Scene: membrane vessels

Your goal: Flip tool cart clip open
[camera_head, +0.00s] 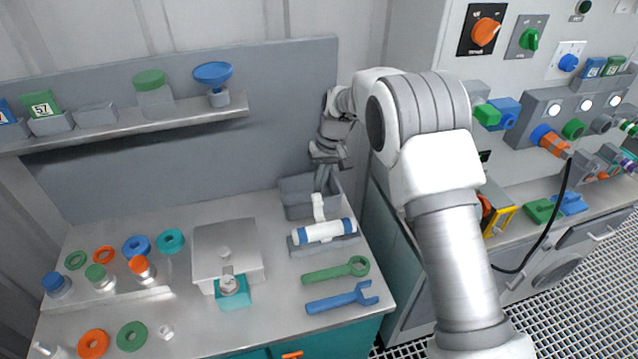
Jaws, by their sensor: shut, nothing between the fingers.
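A white clip (318,207) stands up behind a white cylinder with blue bands (324,231) on the tool cart's top (281,270). The cylinder lies across a grey holder (329,246). The clip's upper end is tilted up, away from the cylinder's top. My gripper (322,183) reaches down from above, just over the clip's upper end, with its fingers together and empty. I cannot tell whether the fingertips touch the clip.
A grey open bin (294,194) stands right behind the clip. A green wrench (336,270) and a blue wrench (342,298) lie in front. A grey lidded box (211,245) and several coloured rings are to the left. A shelf (180,115) runs along the back panel.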

